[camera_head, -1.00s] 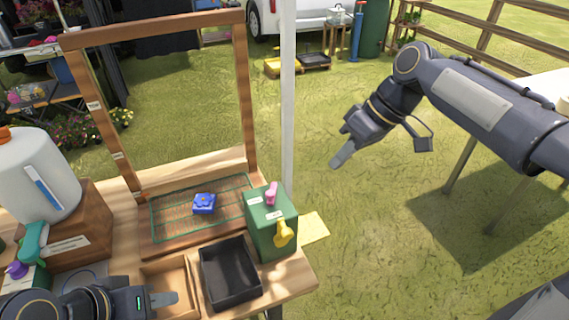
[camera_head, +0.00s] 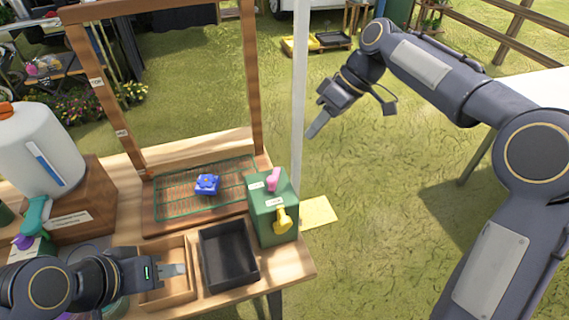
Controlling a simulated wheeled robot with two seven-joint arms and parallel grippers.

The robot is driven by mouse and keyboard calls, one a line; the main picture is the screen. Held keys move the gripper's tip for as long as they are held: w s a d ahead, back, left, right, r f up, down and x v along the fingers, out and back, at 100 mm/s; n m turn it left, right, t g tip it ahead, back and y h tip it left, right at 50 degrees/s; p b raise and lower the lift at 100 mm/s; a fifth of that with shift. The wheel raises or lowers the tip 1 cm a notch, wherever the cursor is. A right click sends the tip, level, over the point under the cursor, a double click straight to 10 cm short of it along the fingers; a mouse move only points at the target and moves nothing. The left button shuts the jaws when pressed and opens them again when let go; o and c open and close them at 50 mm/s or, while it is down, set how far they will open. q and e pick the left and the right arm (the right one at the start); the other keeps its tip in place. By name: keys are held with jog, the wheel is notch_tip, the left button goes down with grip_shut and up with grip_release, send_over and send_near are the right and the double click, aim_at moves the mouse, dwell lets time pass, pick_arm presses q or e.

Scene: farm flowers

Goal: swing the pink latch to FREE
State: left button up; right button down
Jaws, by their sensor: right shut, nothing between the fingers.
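The pink latch (camera_head: 273,179) sits on top of a green box (camera_head: 262,222) at the right end of the wooden table. It stands up at a slight tilt, and small white labels lie beside it, too small to read. A yellow handle (camera_head: 281,220) is on the box's front face. My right gripper (camera_head: 316,125) is shut and empty, in the air above and to the right of the box, apart from the latch. My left gripper (camera_head: 176,270) is low over the wooden tray at the table's front; its fingers are seen edge-on, so its opening is unclear.
A wooden frame (camera_head: 258,90) and a white post (camera_head: 299,100) rise behind the box. A blue object (camera_head: 207,184) lies on a green mesh. A black tray (camera_head: 228,255) and a wooden tray (camera_head: 166,285) are left of the box. A white jug (camera_head: 38,150) stands far left.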

pick_arm(q)
jog(key=shift+r, duration=0.2)
pick_arm(e)
jog(key=shift+s+a+f, duration=0.65)
jog(key=shift+a+f, duration=0.45)
jog(key=shift+f, duration=0.15)
jog(key=shift+s+a+f, duration=0.65)
jog(key=shift+a+f, duration=0.5)
jog(key=shift+f, duration=0.05)
jog(key=shift+s+a+f, duration=0.65)
jog(key=shift+a+f, duration=0.45)
jog(key=shift+f, duration=0.15)
pick_arm(q)
jog(key=shift+w, duration=0.1)
pick_arm(e)
jog(key=shift+a, duration=0.1)
pick_arm(q)
jog(key=shift+w+d, duration=0.2)
jog(key=shift+d, duration=0.1)
pick_arm(e)
jog(key=shift+s+a+m, duration=0.1)
jog(key=shift+m, duration=0.2)
